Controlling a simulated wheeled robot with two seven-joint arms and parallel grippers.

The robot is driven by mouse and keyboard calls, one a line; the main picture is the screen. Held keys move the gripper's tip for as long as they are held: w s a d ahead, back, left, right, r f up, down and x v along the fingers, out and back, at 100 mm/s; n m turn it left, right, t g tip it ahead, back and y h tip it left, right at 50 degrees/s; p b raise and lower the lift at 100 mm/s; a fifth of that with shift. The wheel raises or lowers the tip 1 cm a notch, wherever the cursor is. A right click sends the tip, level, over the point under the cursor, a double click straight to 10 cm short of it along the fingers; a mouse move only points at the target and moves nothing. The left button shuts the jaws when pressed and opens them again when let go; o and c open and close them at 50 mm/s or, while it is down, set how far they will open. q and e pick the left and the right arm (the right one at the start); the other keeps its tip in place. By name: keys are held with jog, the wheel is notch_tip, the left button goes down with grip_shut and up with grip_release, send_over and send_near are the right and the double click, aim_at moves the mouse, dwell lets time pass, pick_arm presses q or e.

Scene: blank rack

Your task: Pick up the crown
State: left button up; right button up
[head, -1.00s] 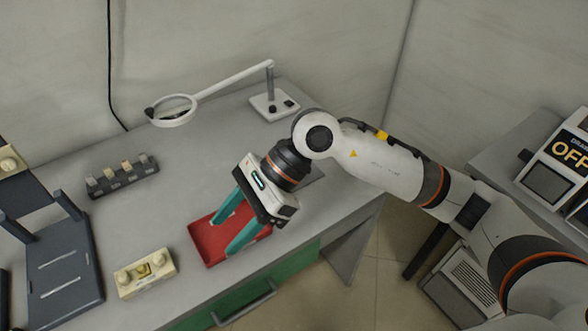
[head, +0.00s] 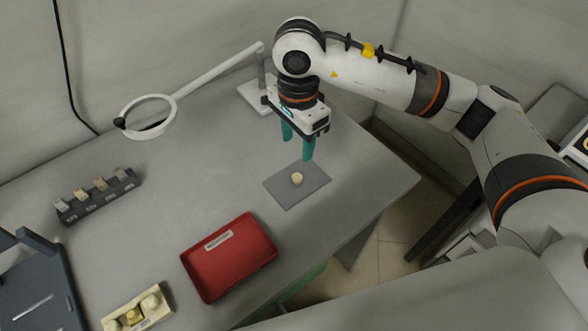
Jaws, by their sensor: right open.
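A small, rounded cream piece that looks like the crown (head: 297,179) lies on a flat dark-grey mat (head: 285,194) on the bench. My right gripper (head: 297,146) points down with its two teal fingers open and empty. In the picture its fingertips are just above the cream piece, over the back part of the mat. The gap in height is hard to judge. My left gripper is not in view.
A red tray (head: 229,290) sits to the left of the mat. A cream block (head: 148,318) with rounded knobs is at the bottom left. A dark rack (head: 99,200) holds several small blanks. A magnifier lamp (head: 215,75) stands at the back.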

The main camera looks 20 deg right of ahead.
jog(key=b, duration=0.2)
send_over(297, 176)
notch_tip(297, 176, down, 5)
jog(key=shift+s, duration=0.15)
jog(key=shift+f, duration=0.5)
notch_tip(297, 176, down, 5)
jog(key=shift+r+b, duration=0.2)
jog(key=shift+b, duration=0.8)
jog(key=shift+w+f, duration=0.15)
jog(key=shift+w, duration=0.05)
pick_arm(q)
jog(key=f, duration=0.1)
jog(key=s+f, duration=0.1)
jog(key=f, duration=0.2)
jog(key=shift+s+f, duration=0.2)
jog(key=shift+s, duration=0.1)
